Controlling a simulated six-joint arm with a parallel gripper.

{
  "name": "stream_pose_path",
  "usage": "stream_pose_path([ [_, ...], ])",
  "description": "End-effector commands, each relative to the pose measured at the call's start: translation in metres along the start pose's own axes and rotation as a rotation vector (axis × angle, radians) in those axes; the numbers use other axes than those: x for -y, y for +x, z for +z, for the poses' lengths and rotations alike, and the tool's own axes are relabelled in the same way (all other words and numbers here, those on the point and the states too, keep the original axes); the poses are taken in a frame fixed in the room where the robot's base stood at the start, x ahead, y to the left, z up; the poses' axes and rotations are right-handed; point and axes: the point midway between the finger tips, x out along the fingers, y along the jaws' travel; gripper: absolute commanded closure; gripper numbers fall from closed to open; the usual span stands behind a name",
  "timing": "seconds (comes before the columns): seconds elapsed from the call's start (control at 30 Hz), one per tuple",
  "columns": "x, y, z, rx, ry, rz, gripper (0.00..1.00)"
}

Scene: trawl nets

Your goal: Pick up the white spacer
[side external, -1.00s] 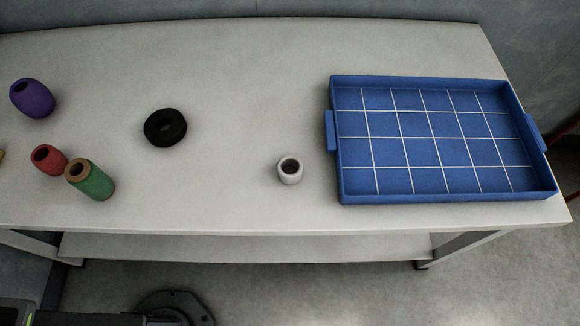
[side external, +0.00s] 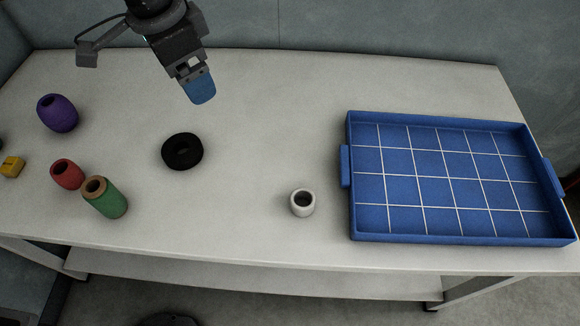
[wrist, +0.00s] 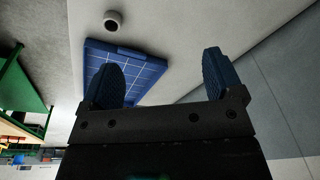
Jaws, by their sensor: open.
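The white spacer (side external: 302,203) is a small, short ring-like cylinder with a dark hole. It stands on the table left of the blue tray in the side view. In the wrist view the spacer (wrist: 113,20) shows near the top edge, beyond the tray. My gripper (side external: 201,92) hangs above the back of the table, up and to the left of the spacer and well apart from it. In the wrist view my gripper's two blue fingers (wrist: 165,78) are spread with nothing between them.
The blue gridded tray (side external: 346,200) is empty. A black ring (side external: 182,151) lies left of centre. A purple float (side external: 58,113), a red piece (side external: 67,174), a green cylinder (side external: 106,198) and a yellow piece (side external: 12,167) are at left. The table around the spacer is clear.

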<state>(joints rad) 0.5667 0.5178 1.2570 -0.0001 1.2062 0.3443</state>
Motion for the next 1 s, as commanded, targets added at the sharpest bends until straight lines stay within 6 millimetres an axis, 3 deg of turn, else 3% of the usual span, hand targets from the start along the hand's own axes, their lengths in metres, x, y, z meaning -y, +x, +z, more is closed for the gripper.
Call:
stream_pose_path([
  [0.03, -0.016, 0.022, -0.018, 0.022, 0.057, 0.014, 0.14],
  [0.1, -0.038, 0.049, -0.039, 0.045, 0.133, 0.03, 0.14],
  [0.2, -0.071, 0.087, -0.061, 0.076, 0.235, 0.05, 0.14],
  [0.3, -0.102, 0.121, -0.074, 0.103, 0.322, 0.066, 0.14],
  [0.43, -0.132, 0.152, -0.081, 0.126, 0.4, 0.08, 0.14],
  [0.67, -0.148, 0.178, -0.081, 0.14, 0.443, 0.088, 0.14],
  [1.0, -0.151, 0.239, -0.072, 0.14, 0.441, 0.088, 0.14],
])
